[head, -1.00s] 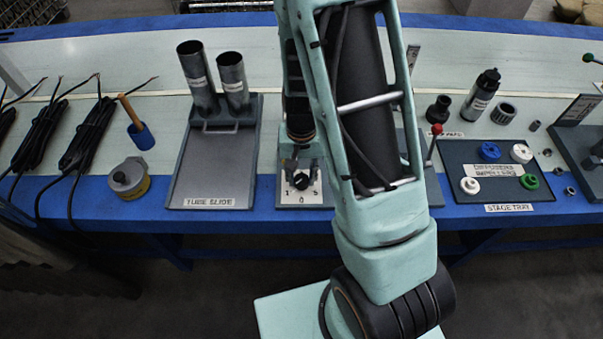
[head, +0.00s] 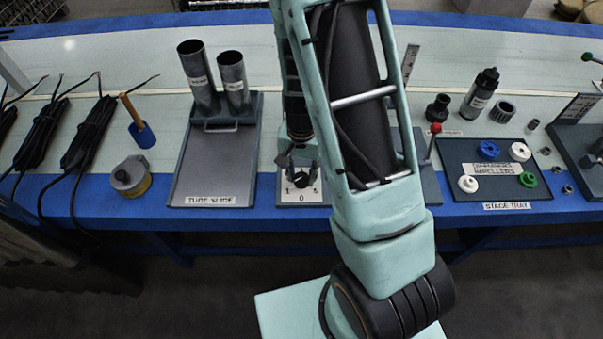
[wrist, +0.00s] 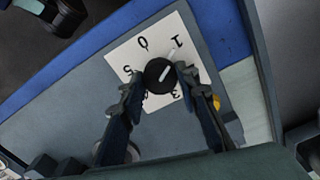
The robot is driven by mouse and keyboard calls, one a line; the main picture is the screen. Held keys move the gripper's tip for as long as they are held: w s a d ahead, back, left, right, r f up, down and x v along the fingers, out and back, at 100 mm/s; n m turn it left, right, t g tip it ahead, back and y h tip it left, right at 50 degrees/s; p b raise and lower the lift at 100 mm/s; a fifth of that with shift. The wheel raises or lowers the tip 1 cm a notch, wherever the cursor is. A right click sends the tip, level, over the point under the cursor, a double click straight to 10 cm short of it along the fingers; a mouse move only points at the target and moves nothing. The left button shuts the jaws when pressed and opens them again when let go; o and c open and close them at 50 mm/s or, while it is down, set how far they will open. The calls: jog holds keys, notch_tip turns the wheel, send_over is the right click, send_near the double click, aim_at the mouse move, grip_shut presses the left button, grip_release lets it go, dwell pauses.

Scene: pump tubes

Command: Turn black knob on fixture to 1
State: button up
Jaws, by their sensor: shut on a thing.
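The black knob (wrist: 159,76) sits on a white dial plate (wrist: 118,50) with printed numbers, on the grey fixture (wrist: 60,125). In the wrist view, my gripper (wrist: 158,79) has one finger on each side of the knob and is shut on it. The knob's white mark slants to the upper right, roughly toward the printed 1; the exact alignment is hard to tell. In the head view, my gripper (head: 301,166) is over the dial plate (head: 303,197), and the knob is largely hidden by the fingers.
Left of the fixture is the tube slide (head: 195,185) with two grey tubes. To the right are a red-tipped lever (head: 435,129) and the stage tray (head: 460,150) with several impellers. My arm hides part of the bench between them.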

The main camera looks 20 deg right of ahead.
aim_at(302, 178)
jog(key=o, duration=1.2)
jog(key=shift+c, duration=0.2)
notch_tip(302, 178, up, 12)
